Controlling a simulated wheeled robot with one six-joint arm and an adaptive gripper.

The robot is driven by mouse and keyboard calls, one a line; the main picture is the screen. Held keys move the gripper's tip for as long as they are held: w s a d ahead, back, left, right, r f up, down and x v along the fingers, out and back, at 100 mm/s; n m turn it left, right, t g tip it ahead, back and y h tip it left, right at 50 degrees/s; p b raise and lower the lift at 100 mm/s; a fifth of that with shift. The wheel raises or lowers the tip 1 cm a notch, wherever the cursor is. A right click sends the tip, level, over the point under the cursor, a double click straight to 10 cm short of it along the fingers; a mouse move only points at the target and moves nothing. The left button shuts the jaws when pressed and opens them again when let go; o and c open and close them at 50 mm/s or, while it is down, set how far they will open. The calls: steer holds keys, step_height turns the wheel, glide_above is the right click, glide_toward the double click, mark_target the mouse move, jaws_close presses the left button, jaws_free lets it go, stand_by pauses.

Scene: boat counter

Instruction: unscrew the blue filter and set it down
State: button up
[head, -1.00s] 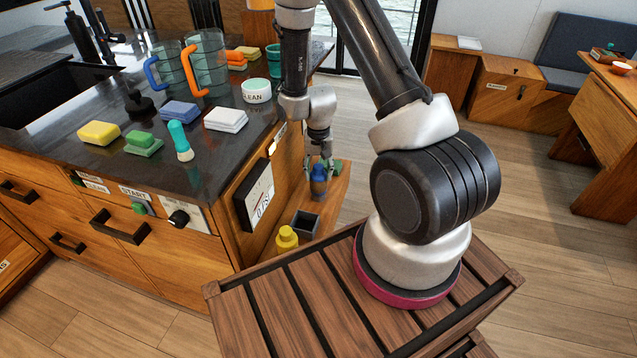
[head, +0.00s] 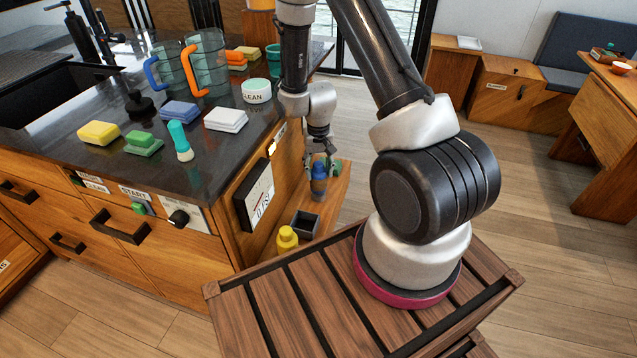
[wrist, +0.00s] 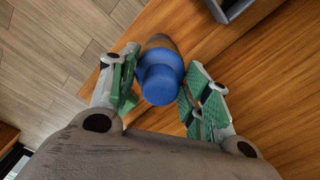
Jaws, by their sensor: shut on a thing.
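The blue filter (head: 319,186) stands upright above the low wooden shelf beside the counter's end. It also shows in the wrist view (wrist: 161,82) as a round blue cap with a darker body behind it. My gripper (head: 319,166) comes down on it from above. In the wrist view its two green-padded fingers (wrist: 158,88) lie on either side of the blue cap, shut on it.
A yellow-capped filter (head: 287,238) and an open dark box (head: 305,223) are on the low shelf (head: 333,205). A gauge panel (head: 256,198) is on the counter's end. The counter top (head: 75,170) holds sponges, a brush and jugs. Wooden slats (head: 300,310) lie in front.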

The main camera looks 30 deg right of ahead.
steer(key=shift+r, duration=1.85)
steer(key=shift+a, duration=0.1)
